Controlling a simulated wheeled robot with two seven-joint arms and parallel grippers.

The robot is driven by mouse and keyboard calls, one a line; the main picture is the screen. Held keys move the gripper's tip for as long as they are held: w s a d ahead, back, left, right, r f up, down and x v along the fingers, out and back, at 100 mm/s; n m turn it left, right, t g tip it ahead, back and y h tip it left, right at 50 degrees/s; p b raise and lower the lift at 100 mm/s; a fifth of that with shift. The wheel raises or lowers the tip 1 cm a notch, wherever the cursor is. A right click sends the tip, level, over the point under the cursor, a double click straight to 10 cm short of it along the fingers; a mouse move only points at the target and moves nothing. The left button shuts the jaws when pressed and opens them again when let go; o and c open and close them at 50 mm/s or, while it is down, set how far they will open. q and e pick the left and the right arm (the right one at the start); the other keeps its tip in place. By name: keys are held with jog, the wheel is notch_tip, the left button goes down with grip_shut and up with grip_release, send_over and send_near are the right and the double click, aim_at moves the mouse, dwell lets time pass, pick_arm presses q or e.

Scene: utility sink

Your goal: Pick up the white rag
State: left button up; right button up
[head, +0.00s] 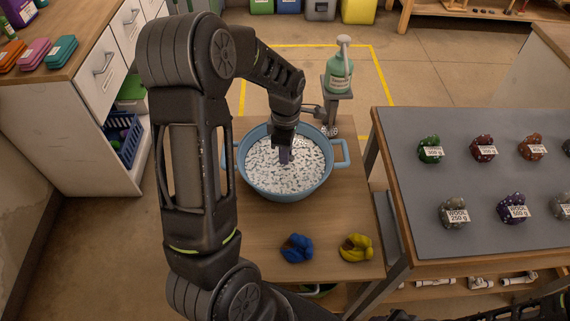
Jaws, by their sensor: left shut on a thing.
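A blue two-handled basin (290,190) stands on the wooden stand. A white, dark-speckled mass, which looks like the white rag (262,163), spreads across the inside of the basin. Its edges and folds are hard to make out. My left gripper (284,157) points down into the middle of the basin, shut on the white speckled material. The fingertips are partly hidden, so the grip itself is hard to see. Dark parts of my right arm show at the bottom right edge, but its gripper is not in view.
A blue bundle (297,248) and a yellow bundle (356,247) lie on the stand in front of the basin. A green pump bottle (339,74) stands behind it. A grey-topped table (400,185) with labelled wool bundles is at right. Cabinets (75,120) are at left.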

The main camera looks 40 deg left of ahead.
pick_arm(q)
grip_shut()
jog(key=shift+r, duration=0.1)
notch_tip(320, 180, up, 10)
jog(key=b, duration=0.1)
dwell(0.4)
dwell(0.6)
notch_tip(320, 180, up, 3)
jog(key=shift+f+p, duration=0.1)
jog(key=shift+p, duration=1.15)
dwell(1.3)
